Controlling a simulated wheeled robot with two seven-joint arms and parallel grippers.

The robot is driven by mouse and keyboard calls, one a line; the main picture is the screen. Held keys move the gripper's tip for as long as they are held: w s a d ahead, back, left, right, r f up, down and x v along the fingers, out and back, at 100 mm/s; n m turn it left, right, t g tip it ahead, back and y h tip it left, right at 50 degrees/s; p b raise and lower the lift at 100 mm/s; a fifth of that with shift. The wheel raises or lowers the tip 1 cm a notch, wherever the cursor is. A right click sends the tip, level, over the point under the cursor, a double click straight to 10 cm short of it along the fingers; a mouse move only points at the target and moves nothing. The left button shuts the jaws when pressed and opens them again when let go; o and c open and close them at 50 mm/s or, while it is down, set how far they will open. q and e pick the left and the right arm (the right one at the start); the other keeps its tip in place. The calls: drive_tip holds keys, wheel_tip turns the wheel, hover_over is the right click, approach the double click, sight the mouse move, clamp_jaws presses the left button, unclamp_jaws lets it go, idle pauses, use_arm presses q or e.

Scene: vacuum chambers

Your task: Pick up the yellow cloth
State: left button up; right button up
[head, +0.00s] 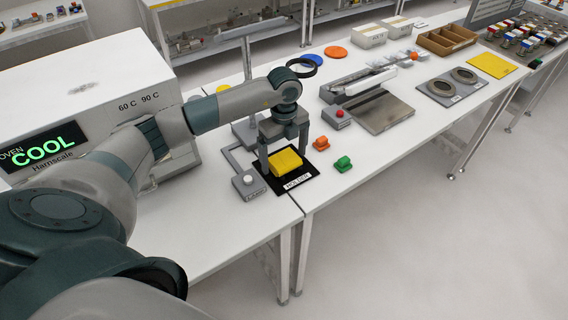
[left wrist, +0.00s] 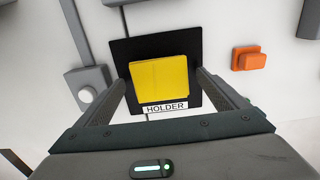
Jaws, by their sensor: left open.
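The yellow cloth (head: 286,161) is a folded block lying on a black square mat labelled HOLDER (head: 305,177). In the left wrist view the cloth (left wrist: 158,78) lies between the two fingers, with the black mat (left wrist: 125,50) around it. My left gripper (head: 284,165) points down over the mat with its fingers open, one on each side of the cloth. In the left wrist view a gap shows between the fingers and the cloth. My right gripper is not in view.
A grey box with a white button (head: 249,182) stands left of the mat. An orange piece (head: 321,143) and a green piece (head: 343,163) lie to its right. A white oven (head: 100,90) stands at the left. The table's front edge (head: 310,208) is close.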

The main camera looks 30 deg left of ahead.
sight(287, 160)
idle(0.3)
use_arm(q)
drive_tip(key=c, duration=1.2)
drive_tip(key=shift+r, duration=0.15)
drive_tip(key=shift+r+p, duration=0.55)
drive_tip(key=shift+r, duration=0.1)
drive_tip(key=r+p, duration=0.1)
drive_tip(key=d+r+p, duration=0.1)
drive_tip(key=r, duration=0.1)
drive_tip(key=shift+r, duration=0.25)
drive_tip(key=d+r+p, duration=0.5)
drive_tip(key=d+r, duration=0.1)
drive_tip(key=d, duration=0.4)
drive_tip(key=shift+d, duration=0.35)
drive_tip(key=shift+w, duration=0.1)
